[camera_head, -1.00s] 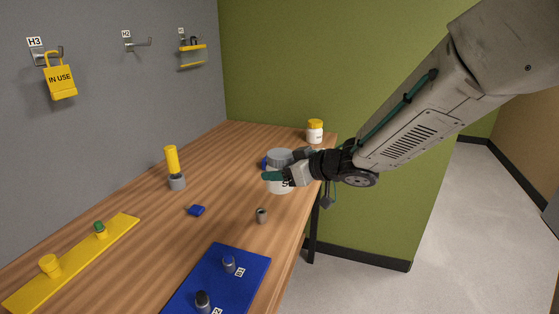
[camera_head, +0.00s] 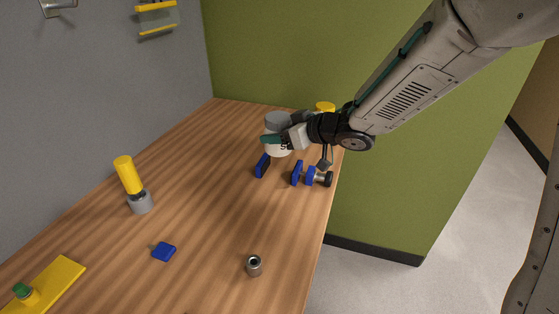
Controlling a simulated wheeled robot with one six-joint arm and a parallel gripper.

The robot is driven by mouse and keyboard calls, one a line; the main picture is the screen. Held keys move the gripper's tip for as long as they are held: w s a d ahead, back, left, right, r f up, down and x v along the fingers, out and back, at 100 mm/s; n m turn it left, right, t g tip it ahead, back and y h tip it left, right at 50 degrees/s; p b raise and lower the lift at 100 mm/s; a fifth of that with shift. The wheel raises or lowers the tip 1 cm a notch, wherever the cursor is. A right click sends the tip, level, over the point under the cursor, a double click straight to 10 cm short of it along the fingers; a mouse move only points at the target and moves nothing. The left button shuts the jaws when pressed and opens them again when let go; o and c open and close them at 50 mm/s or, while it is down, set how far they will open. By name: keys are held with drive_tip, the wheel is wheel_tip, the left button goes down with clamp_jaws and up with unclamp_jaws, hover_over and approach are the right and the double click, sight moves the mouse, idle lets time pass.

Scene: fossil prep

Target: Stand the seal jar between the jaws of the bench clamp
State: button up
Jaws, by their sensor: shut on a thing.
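The seal jar (camera_head: 279,151) is white with a grey lid (camera_head: 277,121) and part of a dark letter showing. My gripper (camera_head: 283,139) is shut on it near the far right end of the bench, and its teal finger crosses the jar's front. The jar looks upright. The bench clamp has a blue left jaw (camera_head: 262,166) and a blue right jaw (camera_head: 297,173), with a dark-knobbed screw (camera_head: 319,178) at its right. The gap between the jaws looks empty. The jar appears above or just behind this gap; its exact height is unclear.
A yellow-capped jar (camera_head: 325,107) stands behind my arm. A yellow cylinder on a grey base (camera_head: 130,180), a small blue block (camera_head: 164,252), a metal ring piece (camera_head: 254,265) and a yellow board (camera_head: 60,282) are nearer. The middle of the wooden bench (camera_head: 215,200) is clear.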

wheel_tip(320, 180, down, 8)
drive_tip(key=shift+r, duration=0.1)
idle(0.4)
drive_tip(key=o, duration=1.5)
drive_tip(key=shift+f, duration=0.2)
